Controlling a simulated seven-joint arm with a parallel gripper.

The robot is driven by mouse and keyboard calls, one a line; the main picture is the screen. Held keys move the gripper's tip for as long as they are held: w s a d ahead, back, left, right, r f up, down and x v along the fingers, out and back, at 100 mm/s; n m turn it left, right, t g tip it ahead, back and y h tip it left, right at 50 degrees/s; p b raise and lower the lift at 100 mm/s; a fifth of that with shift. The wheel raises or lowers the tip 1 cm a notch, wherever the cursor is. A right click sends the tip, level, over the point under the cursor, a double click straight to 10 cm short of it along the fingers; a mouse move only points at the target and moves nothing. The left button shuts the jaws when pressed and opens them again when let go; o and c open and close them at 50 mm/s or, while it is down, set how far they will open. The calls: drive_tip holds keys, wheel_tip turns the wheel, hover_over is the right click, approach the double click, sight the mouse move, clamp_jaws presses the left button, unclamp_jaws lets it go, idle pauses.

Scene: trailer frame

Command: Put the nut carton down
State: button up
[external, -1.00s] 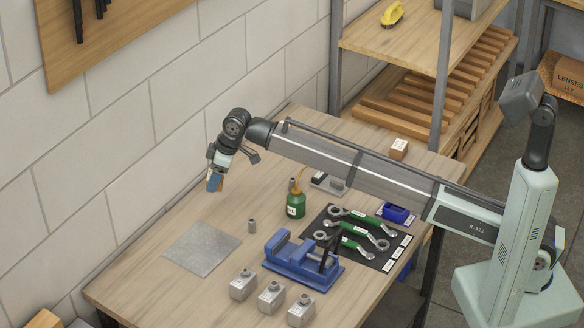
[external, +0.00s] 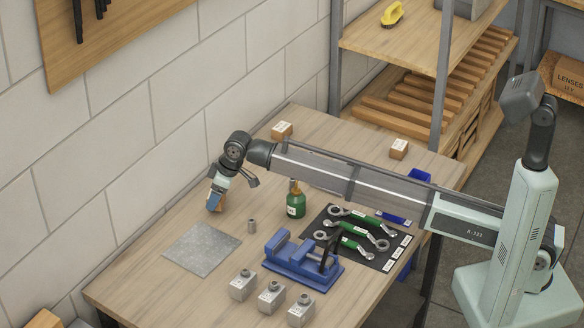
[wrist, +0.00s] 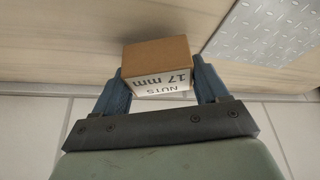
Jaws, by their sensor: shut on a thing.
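The nut carton is a small brown box with a white label reading "NUTS 17 mm", upside down in the wrist view (wrist: 157,66). My gripper (wrist: 157,88) is shut on it, with a blue finger on each side. In the external view my gripper (external: 214,203) points down over the wall side of the workbench (external: 150,270), behind the grey metal sheet (external: 202,248). Only a brown sliver of the carton shows there beside the fingers. I cannot tell whether its underside touches the bench.
The sheet lies flat near the carton, with a small grey cylinder (external: 252,226) to its right. A green oil bottle (external: 296,204), blue vise (external: 303,262) and several grey blocks stand farther right and forward. Two other cartons (external: 282,130) (external: 398,148) stand at the back.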

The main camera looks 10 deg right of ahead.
drive_tip(key=shift+f, duration=1.15)
drive_tip(key=shift+f, duration=0.15)
drive_tip(key=o, duration=1.2)
drive_tip(key=v, duration=1.2)
drive_tip(key=shift+s+d, duration=0.1)
